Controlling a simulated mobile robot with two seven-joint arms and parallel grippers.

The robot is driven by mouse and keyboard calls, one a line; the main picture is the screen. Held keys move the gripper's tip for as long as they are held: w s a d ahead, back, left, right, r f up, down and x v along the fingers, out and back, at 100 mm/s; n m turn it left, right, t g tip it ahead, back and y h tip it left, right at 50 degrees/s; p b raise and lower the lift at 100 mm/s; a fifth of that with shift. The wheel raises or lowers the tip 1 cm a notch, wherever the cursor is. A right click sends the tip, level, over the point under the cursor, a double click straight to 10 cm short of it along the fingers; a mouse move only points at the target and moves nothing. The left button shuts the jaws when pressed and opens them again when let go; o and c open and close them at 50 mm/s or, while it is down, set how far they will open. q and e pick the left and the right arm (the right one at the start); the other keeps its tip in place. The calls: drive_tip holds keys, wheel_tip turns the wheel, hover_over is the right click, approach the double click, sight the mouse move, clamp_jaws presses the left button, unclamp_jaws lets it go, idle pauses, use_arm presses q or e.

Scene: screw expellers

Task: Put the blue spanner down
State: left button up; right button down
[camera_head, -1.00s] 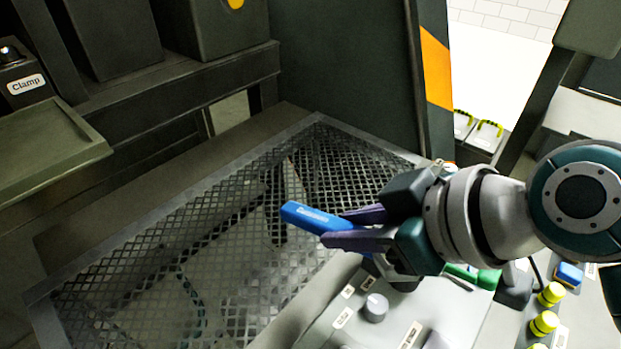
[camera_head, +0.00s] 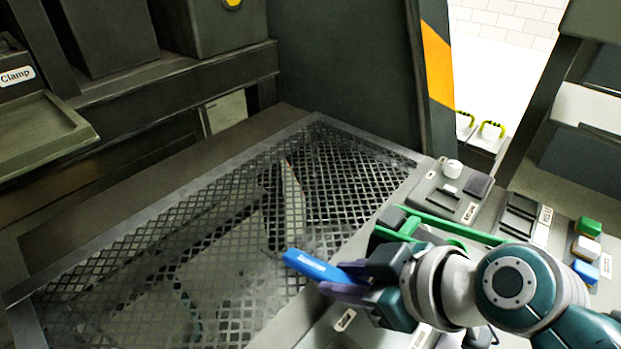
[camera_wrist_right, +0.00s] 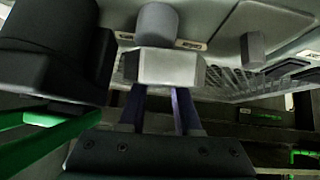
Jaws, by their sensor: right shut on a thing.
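The blue spanner (camera_head: 312,265) shows in the head view near the right edge of the mesh grate. My right gripper (camera_head: 348,283), with purple fingers, is shut on it, and its blue end sticks out to the left past the fingertips. I cannot tell whether it touches the surface below. The far part of the spanner is hidden by the gripper. In the right wrist view the two purple fingers (camera_wrist_right: 158,108) show, with a grey block beyond their tips that I cannot identify. My left gripper is not in view.
The mesh grate (camera_head: 225,205) lies left of the gripper, with nothing seen on top. A control panel (camera_head: 440,205) with a green handle (camera_head: 455,228) and several coloured buttons is on the right. A tray (camera_head: 40,135) stands at the left under a Clamp label.

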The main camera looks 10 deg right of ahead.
drive_tip(key=shift+f, duration=0.2)
drive_tip(key=c, duration=0.6)
unclamp_jaws()
